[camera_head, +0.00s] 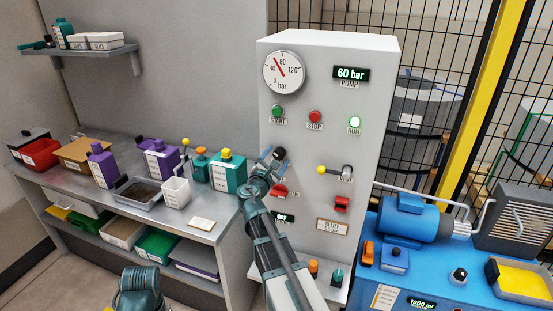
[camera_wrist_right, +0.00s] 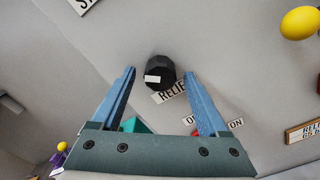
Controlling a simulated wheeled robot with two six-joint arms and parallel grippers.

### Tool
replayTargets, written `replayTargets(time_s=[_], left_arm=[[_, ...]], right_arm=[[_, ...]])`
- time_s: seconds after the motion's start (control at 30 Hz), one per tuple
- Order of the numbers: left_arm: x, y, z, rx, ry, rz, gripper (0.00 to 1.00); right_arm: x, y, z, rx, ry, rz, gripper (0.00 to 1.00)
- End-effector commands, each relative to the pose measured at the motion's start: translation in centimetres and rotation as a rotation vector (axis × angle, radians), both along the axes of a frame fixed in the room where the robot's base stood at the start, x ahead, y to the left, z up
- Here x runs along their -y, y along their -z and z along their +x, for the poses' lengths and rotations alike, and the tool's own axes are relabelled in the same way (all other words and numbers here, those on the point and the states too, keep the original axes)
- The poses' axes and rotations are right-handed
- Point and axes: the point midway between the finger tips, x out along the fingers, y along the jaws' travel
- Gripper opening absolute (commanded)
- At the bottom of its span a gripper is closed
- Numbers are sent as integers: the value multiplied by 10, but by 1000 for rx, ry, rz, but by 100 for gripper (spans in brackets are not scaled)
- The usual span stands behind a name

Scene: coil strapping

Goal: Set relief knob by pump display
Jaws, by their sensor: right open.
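The relief knob (camera_wrist_right: 160,71) is black and faceted with a white mark, on the grey panel face above a partly hidden "RELIE..." label (camera_wrist_right: 170,93). My right gripper (camera_wrist_right: 161,74) is open, its blue fingers on either side of the knob with gaps showing; I see no contact. In the head view the gripper (camera_head: 270,160) is at the panel's left side and the knob (camera_head: 279,152) shows at its tips. The pump display (camera_head: 351,73) reads 60 bar in green. My left gripper is not in view.
A red switch (camera_head: 280,190) is just below my gripper. A bench with bottles (camera_head: 227,172) stands left, a blue pump (camera_head: 412,220) right.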

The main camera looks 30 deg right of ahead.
Motion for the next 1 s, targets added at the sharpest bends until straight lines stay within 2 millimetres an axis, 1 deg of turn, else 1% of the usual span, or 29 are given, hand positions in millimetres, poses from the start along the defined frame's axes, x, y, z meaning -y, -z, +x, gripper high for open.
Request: replayTargets(time_s=[0.2, 0.23, 0.63, 0.67, 0.77, 1.0], left_arm=[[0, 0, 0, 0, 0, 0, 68], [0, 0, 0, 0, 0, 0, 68], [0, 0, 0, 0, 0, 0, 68], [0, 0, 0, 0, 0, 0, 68], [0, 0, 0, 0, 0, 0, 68], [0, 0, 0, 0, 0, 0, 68]], right_arm=[[0, 0, 0, 0, 0, 0, 78], [0, 0, 0, 0, 0, 0, 74], [0, 0, 0, 0, 1, 0, 2], [0, 0, 0, 0, 1, 0, 0], [0, 0, 0, 6, 1, 6, 0], [0, 0, 0, 119, 1, 102, 0]])
